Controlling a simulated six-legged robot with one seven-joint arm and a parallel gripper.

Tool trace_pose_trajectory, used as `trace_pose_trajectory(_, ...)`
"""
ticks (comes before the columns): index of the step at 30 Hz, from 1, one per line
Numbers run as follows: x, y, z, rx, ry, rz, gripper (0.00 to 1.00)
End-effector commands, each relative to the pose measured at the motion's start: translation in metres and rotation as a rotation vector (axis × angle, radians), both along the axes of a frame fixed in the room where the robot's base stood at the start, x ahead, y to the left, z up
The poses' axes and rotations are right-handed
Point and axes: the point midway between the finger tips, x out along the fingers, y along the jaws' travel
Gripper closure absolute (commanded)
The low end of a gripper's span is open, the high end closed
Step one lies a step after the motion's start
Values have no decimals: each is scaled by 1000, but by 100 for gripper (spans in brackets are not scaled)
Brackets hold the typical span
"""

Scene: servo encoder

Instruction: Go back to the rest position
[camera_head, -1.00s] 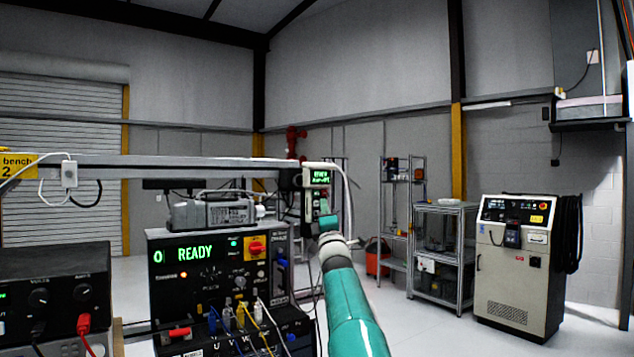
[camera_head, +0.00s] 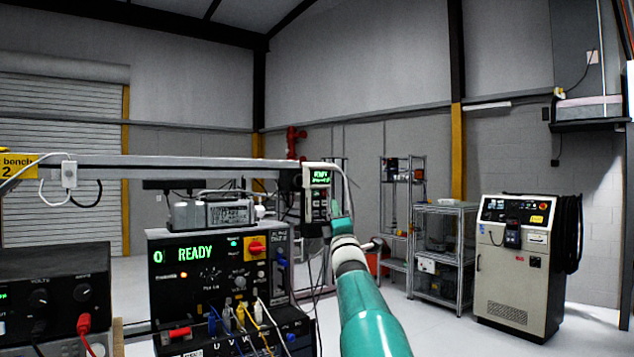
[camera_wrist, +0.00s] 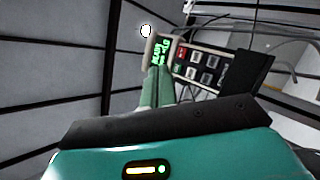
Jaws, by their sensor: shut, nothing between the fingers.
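My teal arm reaches up from the lower right of the head view, with its wrist near the picture's middle. My gripper (camera_wrist: 157,76) shows in the wrist view as two green fingers side by side, shut and empty. A handheld unit (camera_head: 317,190) with a green lit display and keys hangs at the right end of the bench rail, just left of my wrist. It also shows in the wrist view (camera_wrist: 203,70), beyond and beside the fingertips. I cannot tell the exact gap between them.
A black drive box (camera_head: 195,275) reading READY, with plugged leads, stands left of my arm. A rail (camera_head: 150,168) spans above it. A power supply (camera_head: 60,285) is at far left. A cabinet (camera_head: 520,260) and shelves (camera_head: 440,265) stand right, with open floor before them.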

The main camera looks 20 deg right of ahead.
Motion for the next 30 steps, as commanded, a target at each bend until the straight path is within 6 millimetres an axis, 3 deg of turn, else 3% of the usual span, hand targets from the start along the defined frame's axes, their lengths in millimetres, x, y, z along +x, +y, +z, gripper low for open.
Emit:
trace_pose_trajectory(11, -2, 0, 0, 23, 12, 7, 100)
trace_pose_trajectory(16, -19, 5, -4, 207, 104, 70, 100)
trace_pose_trajectory(23, -69, 36, -44, 641, 320, 197, 100)
trace_pose_trajectory(30, -147, 93, -115, 1087, 546, 263, 100)
